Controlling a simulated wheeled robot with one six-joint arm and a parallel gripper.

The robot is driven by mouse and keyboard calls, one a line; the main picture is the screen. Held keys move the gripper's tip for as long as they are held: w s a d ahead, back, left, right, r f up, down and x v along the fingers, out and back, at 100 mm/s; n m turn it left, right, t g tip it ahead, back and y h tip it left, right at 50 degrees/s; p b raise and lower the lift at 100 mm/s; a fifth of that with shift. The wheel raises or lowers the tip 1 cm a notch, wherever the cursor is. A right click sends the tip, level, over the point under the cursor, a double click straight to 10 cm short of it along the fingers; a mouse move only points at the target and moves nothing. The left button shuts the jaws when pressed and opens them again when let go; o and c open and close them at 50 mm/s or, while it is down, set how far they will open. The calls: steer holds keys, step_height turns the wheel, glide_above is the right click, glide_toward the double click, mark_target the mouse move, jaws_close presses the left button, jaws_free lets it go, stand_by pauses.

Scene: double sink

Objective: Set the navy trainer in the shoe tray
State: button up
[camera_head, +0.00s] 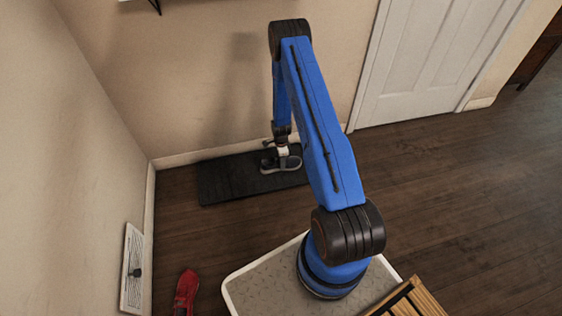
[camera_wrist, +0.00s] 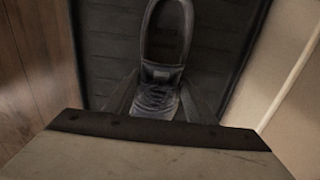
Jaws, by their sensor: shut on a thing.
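The navy trainer (camera_head: 290,166) is at the right end of the black shoe tray (camera_head: 232,180), by the back wall. It looks dark grey-blue with a pale sole edge. My gripper (camera_head: 283,156) is above it, pointing down. In the wrist view the trainer (camera_wrist: 158,98) has its laces between the two fingers of my gripper (camera_wrist: 160,108), which are shut on it. Its open collar points to the top of the picture, over the ribbed tray (camera_wrist: 110,45). I cannot tell whether the sole touches the tray.
A red shoe (camera_head: 186,293) lies on the wooden floor at the lower left. The tray's left part is bare. Walls stand close behind and to the left. A wooden slatted item (camera_head: 418,300) is at the lower right. Floor on the right, before the white door (camera_head: 420,60), is clear.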

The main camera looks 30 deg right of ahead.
steer(key=shift+f, duration=0.1)
steer(key=o, duration=1.3)
steer(key=shift+c, duration=0.2)
